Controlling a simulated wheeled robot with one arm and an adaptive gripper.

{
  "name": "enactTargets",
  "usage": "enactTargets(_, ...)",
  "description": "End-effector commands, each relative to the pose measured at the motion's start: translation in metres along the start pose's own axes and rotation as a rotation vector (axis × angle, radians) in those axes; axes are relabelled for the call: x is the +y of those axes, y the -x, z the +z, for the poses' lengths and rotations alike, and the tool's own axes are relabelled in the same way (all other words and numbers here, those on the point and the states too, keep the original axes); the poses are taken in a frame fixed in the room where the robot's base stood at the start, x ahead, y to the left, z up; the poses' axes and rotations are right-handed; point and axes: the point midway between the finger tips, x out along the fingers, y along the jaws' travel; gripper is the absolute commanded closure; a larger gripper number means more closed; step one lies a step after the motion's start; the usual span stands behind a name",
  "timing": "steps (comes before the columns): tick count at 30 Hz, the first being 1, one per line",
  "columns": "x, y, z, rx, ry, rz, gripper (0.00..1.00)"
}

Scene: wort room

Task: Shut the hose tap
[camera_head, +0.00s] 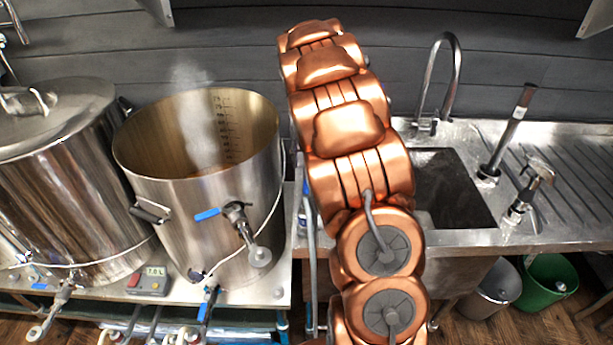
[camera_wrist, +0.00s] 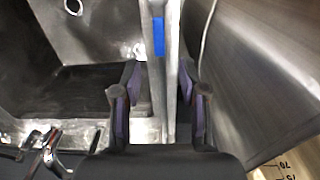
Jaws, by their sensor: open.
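A blue lever, which seems to be the hose tap's, shows in the wrist view (camera_wrist: 159,36) beside upright metal pipes (camera_wrist: 173,62). In the head view, a blue part (camera_head: 305,190) shows beside a thin metal pipe, just left of my arm and mostly hidden by it. I cannot tell for sure that these are the same part. My gripper (camera_wrist: 161,84) is open and empty in the wrist view. Its dark fingers lie on either side of the pipes, with the lever beyond the fingertips. I cannot tell whether they touch. My arm hides the gripper in the head view.
The open steaming kettle (camera_head: 180,225) stands left of my arm, with its own blue-handled valve (camera_head: 235,212). A lidded kettle (camera_head: 70,180) is farther left. The sink (camera_head: 455,190) with a curved faucet (camera_head: 440,75) is right. Below it stand a grey bucket (camera_head: 492,295) and green bucket (camera_head: 548,285).

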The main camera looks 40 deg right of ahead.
Motion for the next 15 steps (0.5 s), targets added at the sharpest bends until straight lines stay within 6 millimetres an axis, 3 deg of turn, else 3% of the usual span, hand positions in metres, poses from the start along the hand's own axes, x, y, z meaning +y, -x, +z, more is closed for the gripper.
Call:
enactTargets(8, 0.003, -0.009, -0.009, 0.000, -0.008, -0.004, 0.57)
enactTargets(15, 0.002, -0.034, -0.007, -0.002, -0.008, -0.004, 0.57)
